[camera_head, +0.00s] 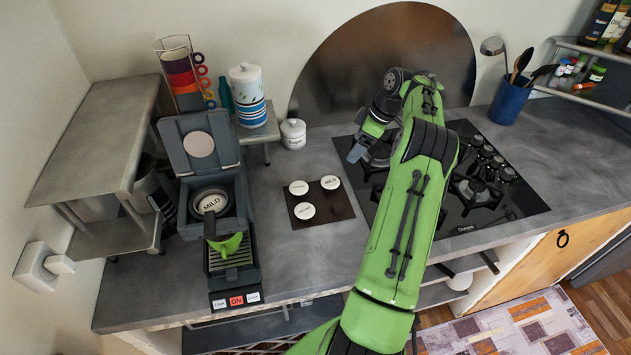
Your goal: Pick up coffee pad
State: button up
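Three round white coffee pads lie on a dark square tray (335,207) in the middle of the counter: an upper left pad (299,187), an upper right pad (330,182) reading "MILD", and a lower left pad (305,211). The print on the two left pads is too small to read. Another round "MILD" disc (210,201) sits inside the open coffee machine (181,140). My gripper (357,153) is above the left part of the hob, right of and behind the tray, apart from the pads. Its fingers are small and dark; their opening is unclear.
A white lidded jar (293,135) stands behind the tray, and a striped canister (249,97) stands on a small shelf. The black gas hob (487,213) lies to the right. A grey shelf (95,135) is at left. Counter around the tray is clear.

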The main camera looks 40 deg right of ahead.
aim_at(330, 181)
jog(key=x, duration=0.9)
jog(key=a+b+x, duration=0.1)
jog(key=x, duration=0.4)
jog(key=shift+s+f, duration=0.1)
jog(key=shift+f, duration=0.15)
jog(key=shift+w+f, duration=0.2)
jog(key=shift+f, duration=0.25)
jog(key=c, duration=1.1)
